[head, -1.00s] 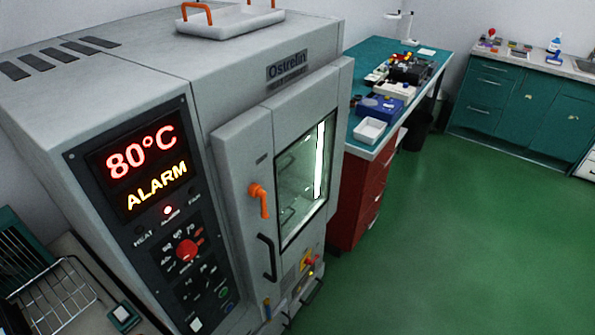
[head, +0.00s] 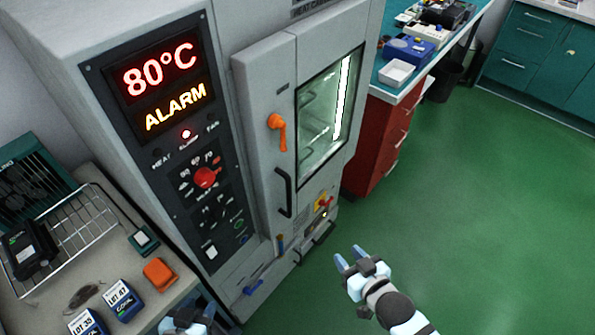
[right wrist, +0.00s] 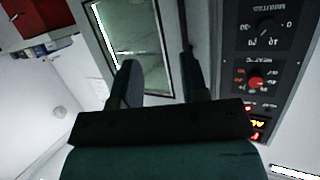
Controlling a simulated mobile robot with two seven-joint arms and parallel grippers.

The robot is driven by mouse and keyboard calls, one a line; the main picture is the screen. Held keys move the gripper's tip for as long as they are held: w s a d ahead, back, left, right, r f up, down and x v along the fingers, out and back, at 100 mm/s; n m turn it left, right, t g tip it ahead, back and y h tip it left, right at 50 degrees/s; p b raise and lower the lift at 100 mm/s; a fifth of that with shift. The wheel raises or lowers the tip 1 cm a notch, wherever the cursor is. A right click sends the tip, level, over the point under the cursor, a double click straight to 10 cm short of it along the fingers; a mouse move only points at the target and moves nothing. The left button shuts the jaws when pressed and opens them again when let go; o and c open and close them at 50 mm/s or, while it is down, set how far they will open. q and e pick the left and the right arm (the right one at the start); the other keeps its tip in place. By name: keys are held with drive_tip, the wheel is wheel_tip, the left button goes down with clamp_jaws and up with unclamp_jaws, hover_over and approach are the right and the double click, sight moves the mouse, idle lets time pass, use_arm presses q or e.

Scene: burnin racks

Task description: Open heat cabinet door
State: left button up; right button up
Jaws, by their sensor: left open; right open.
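The grey heat cabinet (head: 240,30) stands at left-centre in the head view, its panel (head: 170,110) lit with "80°C" and "ALARM". Its door (head: 268,85) is shut, with a glass window (head: 328,110). An orange latch lever (head: 277,128) hangs down on the door's left side, above a black bar handle (head: 284,192). My right gripper (head: 352,258) is open and empty, apart from the door at the lower right. In the right wrist view my gripper (right wrist: 160,75) shows the door's window beyond its fingers. My left gripper (head: 190,318) is partly cut off at the bottom edge.
A bench (head: 60,285) at the left holds a wire rack (head: 75,245), an orange item (head: 160,274) and boxes labelled "LOT". A red drawer unit (head: 380,140) stands right of the cabinet. The green floor (head: 480,230) is clear at the right.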

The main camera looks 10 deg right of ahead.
sight(290, 187)
drive_tip(key=w+a+r+n+y, duration=0.1)
drive_tip(key=w+a, duration=0.3)
drive_tip(key=w, duration=0.2)
drive_tip(key=w+a+r+t+y, duration=0.1)
drive_tip(key=w+a+y, duration=0.1)
drive_tip(key=w+a, duration=0.2)
drive_tip(key=w+a+r+n+y+b, duration=0.1)
drive_tip(key=w+a, duration=0.3)
drive_tip(key=w, duration=0.6)
drive_tip(key=shift+n+t, duration=0.3)
drive_tip(key=shift+t, duration=0.1)
use_arm(q)
drive_tip(key=shift+d+f, duration=0.1)
drive_tip(key=shift+f, duration=1.05)
use_arm(e)
drive_tip(key=shift+w+a+f, duration=0.1)
drive_tip(key=shift+w+a, duration=0.2)
drive_tip(key=shift+w, duration=0.1)
use_arm(q)
drive_tip(key=shift+r, duration=0.1)
use_arm(e)
clamp_jaws()
